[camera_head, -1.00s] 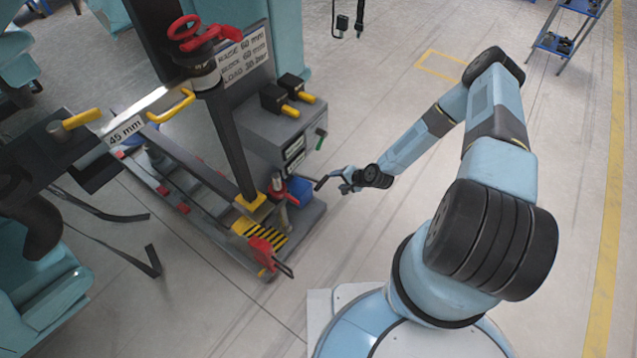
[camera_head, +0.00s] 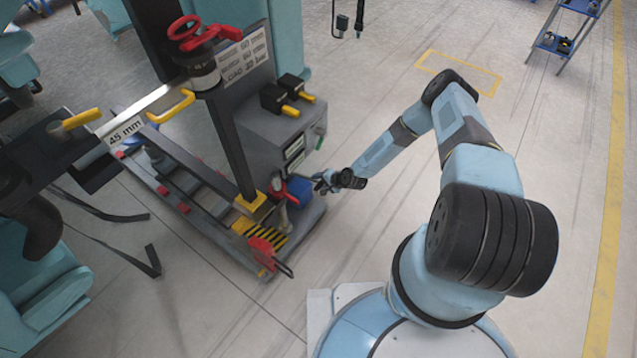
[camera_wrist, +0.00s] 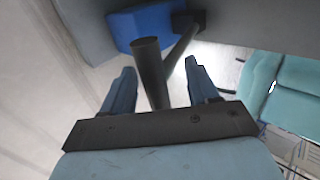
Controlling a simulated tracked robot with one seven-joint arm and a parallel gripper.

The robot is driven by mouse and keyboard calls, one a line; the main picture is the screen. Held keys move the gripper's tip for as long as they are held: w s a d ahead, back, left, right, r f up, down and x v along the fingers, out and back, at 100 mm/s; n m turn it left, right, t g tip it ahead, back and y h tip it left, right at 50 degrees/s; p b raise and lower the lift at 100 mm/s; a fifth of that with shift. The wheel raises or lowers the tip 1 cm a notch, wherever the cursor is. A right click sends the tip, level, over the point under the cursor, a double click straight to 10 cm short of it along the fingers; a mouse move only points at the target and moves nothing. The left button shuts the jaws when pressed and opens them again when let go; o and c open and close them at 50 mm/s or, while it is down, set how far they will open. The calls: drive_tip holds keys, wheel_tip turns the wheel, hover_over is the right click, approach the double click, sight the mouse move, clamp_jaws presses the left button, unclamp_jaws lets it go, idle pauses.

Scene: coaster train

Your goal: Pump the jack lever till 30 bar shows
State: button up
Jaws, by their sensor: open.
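My gripper (camera_head: 322,184) is by the right end of the grey jack stand, close to the blue box-shaped pump (camera_head: 299,190). In the wrist view, the two blue fingers of my gripper (camera_wrist: 160,68) are apart, with the end of a dark round lever (camera_wrist: 150,72) between them. I see a gap on both sides of the lever. A dark rod runs from near it up to a black block beside the blue pump (camera_wrist: 145,22). Two small display panels (camera_head: 294,149) sit on the grey housing; their readings are too small to read. A sign (camera_head: 245,55) with load text stands above.
Two black switches with yellow handles (camera_head: 288,97) sit on the housing. A red clamp-like part (camera_head: 264,250) and a yellow-black striped plate (camera_head: 262,233) are at the stand's front. The floor to the right is clear up to a blue cart (camera_head: 560,38).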

clamp_jaws()
idle(0.5)
